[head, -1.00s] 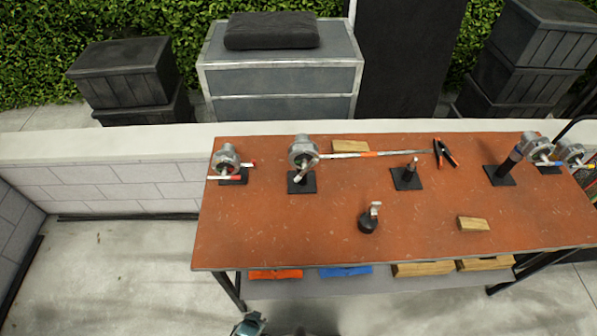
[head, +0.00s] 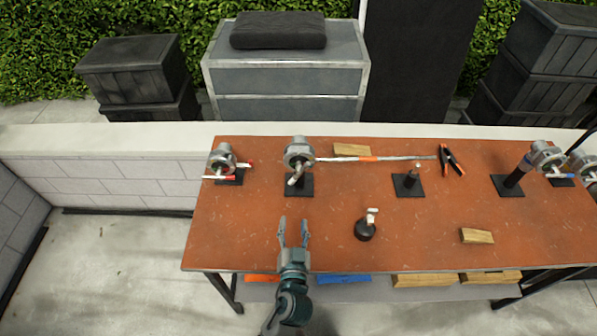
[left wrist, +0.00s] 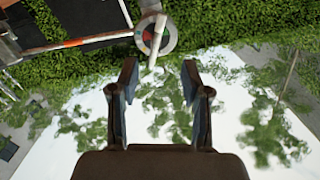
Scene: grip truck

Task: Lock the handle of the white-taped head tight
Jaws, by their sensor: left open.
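The head with the pale, white-looking handle (head: 295,175) is a round grey grip head (head: 299,155) on a black stand plate, at the back left of the table. A long rod (head: 375,158) with orange tape runs right from it. In the left wrist view, the ring-shaped head (left wrist: 172,37) and its pale handle (left wrist: 157,42) show above the fingers. My left gripper (head: 293,222) is open and empty over the front left of the table, apart from the handle and nearer the front edge. My right gripper is out of view.
Another head (head: 222,160) with red-tipped handles stands to the left. A head (head: 547,155) with a blue-marked handle is at the right. A small black-based fitting (head: 366,229), a wood block (head: 476,236) and a clamp (head: 451,161) are on the orange table (head: 230,240).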

